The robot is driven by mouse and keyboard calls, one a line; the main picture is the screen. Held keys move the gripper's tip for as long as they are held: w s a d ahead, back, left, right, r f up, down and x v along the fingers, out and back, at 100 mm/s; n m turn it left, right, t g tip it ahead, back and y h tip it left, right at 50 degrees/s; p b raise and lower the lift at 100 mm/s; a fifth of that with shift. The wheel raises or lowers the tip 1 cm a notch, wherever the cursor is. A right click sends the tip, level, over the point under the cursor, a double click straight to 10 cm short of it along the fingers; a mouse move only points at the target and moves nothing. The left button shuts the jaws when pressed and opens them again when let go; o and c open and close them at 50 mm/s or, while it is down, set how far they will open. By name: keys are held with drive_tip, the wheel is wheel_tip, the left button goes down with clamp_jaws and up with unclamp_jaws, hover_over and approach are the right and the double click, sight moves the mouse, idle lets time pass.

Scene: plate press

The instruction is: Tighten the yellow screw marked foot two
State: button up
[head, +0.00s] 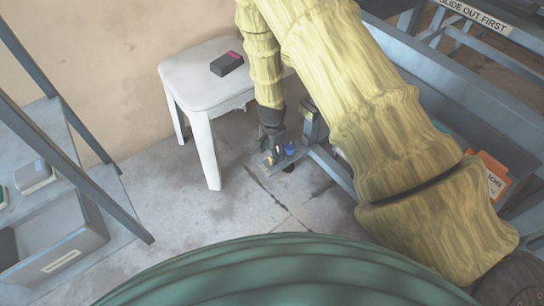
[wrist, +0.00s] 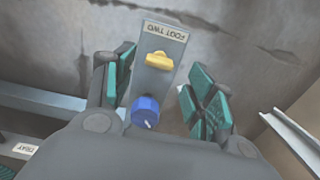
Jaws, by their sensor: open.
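The yellow screw (wrist: 159,59) has a wing-shaped head and sits on a grey metal foot plate (wrist: 150,84), below a label reading FOOT TWO (wrist: 164,31) that appears upside down in the wrist view. A blue knob (wrist: 145,111) is on the same plate, nearer my wrist. My gripper (wrist: 163,88) is open, with one teal-padded finger on each side of the plate. The screw lies between and slightly beyond the fingers, apart from both. In the head view my gripper (head: 274,153) is low by the floor at the frame's foot, and the screw is small and hard to make out there.
A white stool (head: 205,85) with a dark box (head: 227,64) on it stands close left of my arm. The grey press frame (head: 440,90) is on the right, with an orange box (head: 490,175). A shelf with a grey bin (head: 60,240) is at left. Floor between is clear.

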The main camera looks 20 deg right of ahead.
wheel_tip(320, 180, up, 8)
idle(0.5)
drive_tip(key=shift+s, duration=0.1)
drive_tip(key=s+d+f+n+h+p, duration=0.1)
drive_tip(key=s+d+f+n, duration=0.25)
drive_tip(key=s, duration=0.65)
drive_tip(key=s+d+f+n+h+p, duration=0.1)
drive_tip(key=s+d+f+n+p, duration=0.25)
drive_tip(key=s, duration=0.65)
drive_tip(key=s+a+f+n+y, duration=0.1)
drive_tip(key=s+a+n+y, duration=0.15)
drive_tip(key=s+n, duration=0.9)
drive_tip(key=s+r+m+p, duration=0.2)
drive_tip(key=r+p, duration=1.7)
drive_tip(key=s+a+r+m+p, duration=0.1)
drive_tip(key=s+r+m+p, duration=0.1)
drive_tip(key=r+p, duration=1.7)
drive_tip(key=shift+s+m, duration=0.35)
drive_tip(key=shift+s, duration=0.05)
drive_tip(key=shift+h, duration=0.25)
